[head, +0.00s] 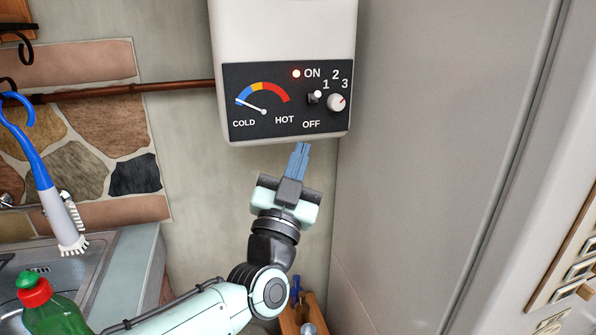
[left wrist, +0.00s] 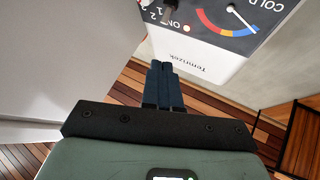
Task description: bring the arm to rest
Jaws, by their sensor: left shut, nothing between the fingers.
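My left gripper (head: 301,148) points up just below the white water heater (head: 285,30), its blue fingers together and empty. In the left wrist view the closed fingers (left wrist: 161,68) show below the heater's panel (left wrist: 215,15), apart from it as far as I can tell. The heater's toggle switch (head: 314,97) sits beside the ON and OFF marks, and the red light (head: 296,73) is lit. The dial needle points toward COLD. A round knob (head: 337,102) sits under the numbers. My right gripper is in neither view.
A tall grey cabinet (head: 440,150) stands close on the right. At left are a sink (head: 75,262), a hanging blue-handled brush (head: 52,195) and a green bottle (head: 48,312). A copper pipe (head: 130,89) runs along the wall. A wooden holder (head: 300,318) stands low behind my arm.

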